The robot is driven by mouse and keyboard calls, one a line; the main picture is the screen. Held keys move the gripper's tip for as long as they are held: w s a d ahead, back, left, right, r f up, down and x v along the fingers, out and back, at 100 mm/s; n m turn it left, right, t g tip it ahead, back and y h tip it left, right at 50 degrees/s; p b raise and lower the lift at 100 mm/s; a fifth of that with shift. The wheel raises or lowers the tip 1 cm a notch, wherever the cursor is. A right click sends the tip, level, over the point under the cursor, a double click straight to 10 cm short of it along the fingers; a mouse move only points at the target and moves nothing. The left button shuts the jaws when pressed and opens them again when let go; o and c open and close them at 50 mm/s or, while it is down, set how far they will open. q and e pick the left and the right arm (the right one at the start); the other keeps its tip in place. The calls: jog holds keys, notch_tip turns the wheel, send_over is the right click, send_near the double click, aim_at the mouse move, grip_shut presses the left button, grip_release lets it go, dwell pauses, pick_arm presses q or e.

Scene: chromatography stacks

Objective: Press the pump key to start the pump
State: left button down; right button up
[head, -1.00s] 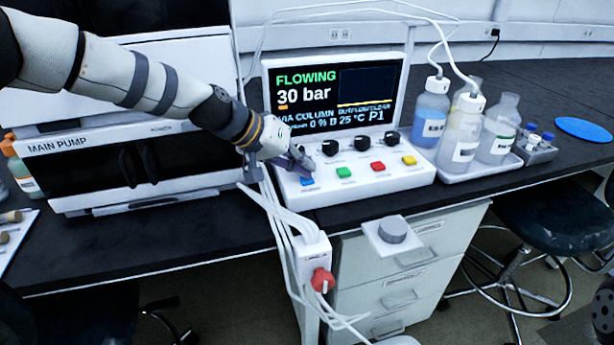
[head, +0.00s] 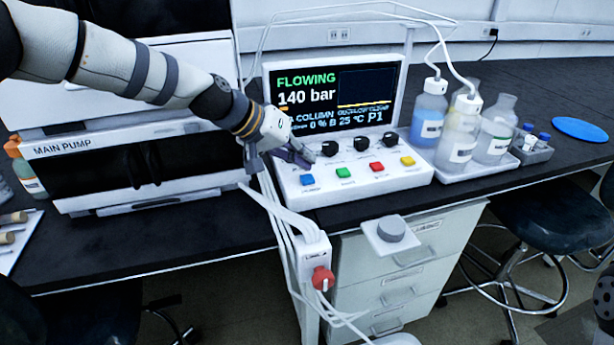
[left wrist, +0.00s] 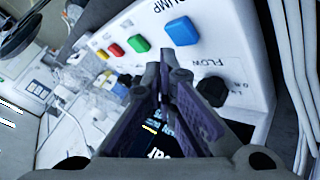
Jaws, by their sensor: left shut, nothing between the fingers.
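The control box (head: 350,187) stands on the bench with blue, green, red and yellow keys on its sloped front. The blue key (head: 307,180) is at the left end; in the left wrist view it (left wrist: 181,31) sits beside the printed word PUMP. The screen (head: 332,95) reads FLOWING, 140 bar. My left gripper (head: 301,158) is shut and empty, just behind and above the blue key, apart from it. Its fingertips (left wrist: 166,72) show near the FLOW knob (left wrist: 212,91) in the left wrist view.
Bottles (head: 462,130) with tubing stand on a white tray right of the box. The main pump unit (head: 130,165) is on the left. White cables and a post with a red knob (head: 322,279) stand before the bench.

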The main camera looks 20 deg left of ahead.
aim_at(304, 176)
pick_arm(q)
notch_tip(304, 176, up, 5)
jog(key=shift+f+p, duration=0.1)
jog(key=shift+p, duration=0.55)
pick_arm(e)
jog(key=shift+w+r+t, duration=0.4)
jog(key=shift+w+r, duration=0.45)
jog(key=shift+r, duration=0.1)
pick_arm(q)
jog(key=shift+f, duration=0.1)
